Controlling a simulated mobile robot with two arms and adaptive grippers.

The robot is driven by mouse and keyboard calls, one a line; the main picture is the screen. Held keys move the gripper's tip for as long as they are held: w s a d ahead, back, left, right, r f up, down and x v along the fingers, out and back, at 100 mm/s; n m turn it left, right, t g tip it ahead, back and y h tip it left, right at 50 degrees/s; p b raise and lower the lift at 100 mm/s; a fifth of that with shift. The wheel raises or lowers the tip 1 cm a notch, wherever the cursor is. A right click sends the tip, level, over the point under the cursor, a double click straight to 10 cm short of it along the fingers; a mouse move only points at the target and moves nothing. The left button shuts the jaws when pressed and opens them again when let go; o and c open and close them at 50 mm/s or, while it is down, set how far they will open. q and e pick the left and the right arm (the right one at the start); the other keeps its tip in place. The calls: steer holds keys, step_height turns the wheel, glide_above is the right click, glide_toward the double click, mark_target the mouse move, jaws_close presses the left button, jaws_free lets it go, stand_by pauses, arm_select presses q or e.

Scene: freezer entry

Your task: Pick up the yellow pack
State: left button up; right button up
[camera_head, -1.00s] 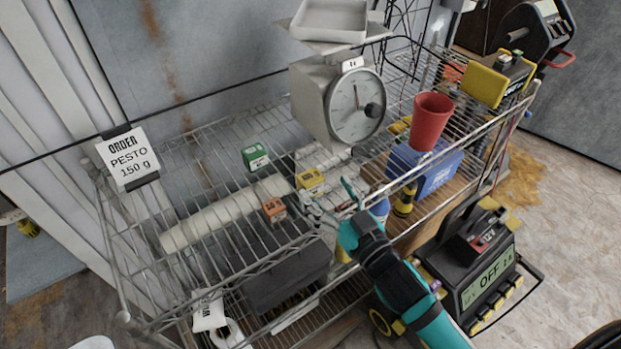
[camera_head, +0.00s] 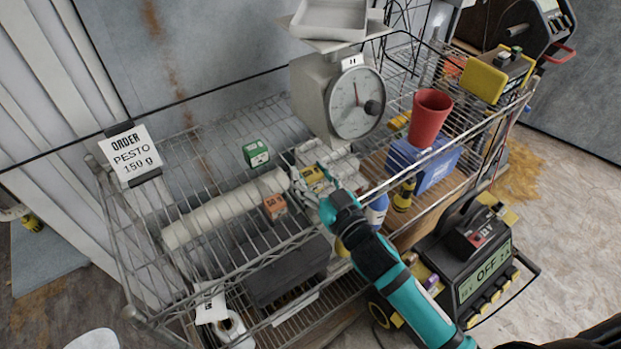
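The yellow pack (camera_head: 312,175) is a small box on the top wire shelf (camera_head: 215,165), in front of the scale. My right gripper (camera_head: 311,183) reaches in from the lower right on its teal arm. Its fingers are spread, one on each side of the yellow pack. I cannot tell whether they touch it. The pack's lower part is partly hidden by the gripper. My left gripper is not in view.
An orange pack (camera_head: 275,207) and a green pack (camera_head: 256,153) stand close by on the shelf, near a pale roll (camera_head: 222,210). The scale (camera_head: 335,95) stands behind, and a red cup (camera_head: 430,116) to the right. The shelf's front rail runs below my arm.

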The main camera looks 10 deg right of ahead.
steer(key=c, duration=0.6)
steer(key=shift+c, duration=0.2)
